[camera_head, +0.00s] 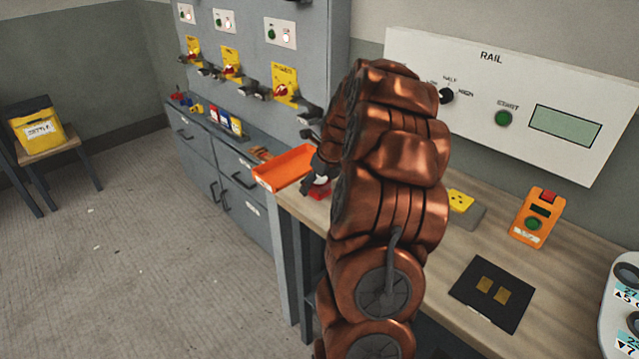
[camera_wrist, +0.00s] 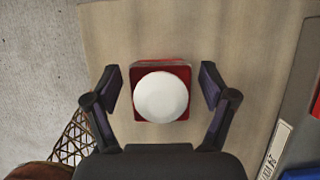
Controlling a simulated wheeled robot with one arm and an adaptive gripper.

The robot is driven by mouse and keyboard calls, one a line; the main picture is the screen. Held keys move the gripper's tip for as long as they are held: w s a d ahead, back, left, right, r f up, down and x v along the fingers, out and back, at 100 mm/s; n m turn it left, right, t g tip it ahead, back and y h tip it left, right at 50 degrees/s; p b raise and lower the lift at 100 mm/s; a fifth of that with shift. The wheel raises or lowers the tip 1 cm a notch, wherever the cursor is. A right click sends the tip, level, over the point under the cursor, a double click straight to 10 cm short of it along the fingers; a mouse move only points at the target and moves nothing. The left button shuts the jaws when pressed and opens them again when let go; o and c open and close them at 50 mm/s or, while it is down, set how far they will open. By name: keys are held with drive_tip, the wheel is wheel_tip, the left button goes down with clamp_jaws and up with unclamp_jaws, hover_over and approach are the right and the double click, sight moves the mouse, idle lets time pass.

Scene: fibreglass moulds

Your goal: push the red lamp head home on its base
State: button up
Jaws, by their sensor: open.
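The lamp (camera_wrist: 161,96) shows in the wrist view as a round white dome on a square red part, seen from above on the wooden bench top. My gripper (camera_wrist: 161,84) is open, with one dark finger on each side of the red square. A gap shows between each finger and the red sides, so nothing is held. In the head view, the lamp's red part (camera_head: 320,193) lies at the bench's left end, partly hidden by my gripper (camera_head: 316,172) and copper arm. Whether the head sits fully on a base cannot be told from above.
An orange tray (camera_head: 285,168) lies just left of the lamp. A yellow socket block (camera_head: 460,201), an orange control box (camera_head: 536,218) and a black plate (camera_head: 491,294) are farther right on the bench. A white RAIL panel (camera_head: 505,105) is on the wall behind.

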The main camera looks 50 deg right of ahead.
idle(0.3)
drive_tip(key=c, duration=1.2)
drive_tip(key=shift+o, duration=0.2)
drive_tip(key=shift+w+r+b, duration=0.1)
drive_tip(key=shift+r+b, duration=0.55)
drive_tip(key=shift+r, duration=1.15)
drive_tip(key=s+a+r+b, duration=0.1)
drive_tip(key=s+a+b, duration=0.2)
drive_tip(key=s+a, duration=0.7)
drive_tip(key=shift+s+a+r, duration=0.15)
drive_tip(key=shift+a+r, duration=0.1)
drive_tip(key=shift+a, duration=0.9)
